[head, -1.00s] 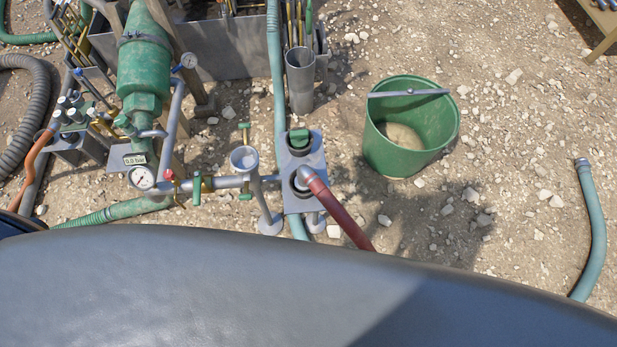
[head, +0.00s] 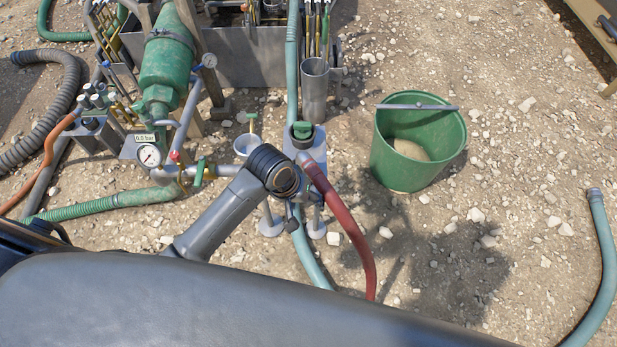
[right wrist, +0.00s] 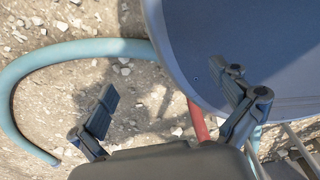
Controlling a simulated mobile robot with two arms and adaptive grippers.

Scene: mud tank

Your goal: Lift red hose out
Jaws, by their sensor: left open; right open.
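The red hose (head: 349,222) runs from the grey bracket (head: 317,146) down to the right and goes out of sight behind my own body. Its upper end is at the bracket, partly covered by my left wrist, so I cannot tell exactly how it sits there. My left gripper (head: 292,213) is just left of the hose, largely hidden under its dark wrist. It is open, and I see no grip on the hose. In the right wrist view, my right gripper (right wrist: 172,110) is open and empty. A short stretch of red hose (right wrist: 197,121) shows beyond its fingers.
A green bucket (head: 391,176) stands right of the bracket. A teal hose (head: 606,250) lies at the far right. Pipes with a pressure gauge (head: 149,155) and a green cylinder (head: 166,66) crowd the left. Stony ground between bucket and right hose is open.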

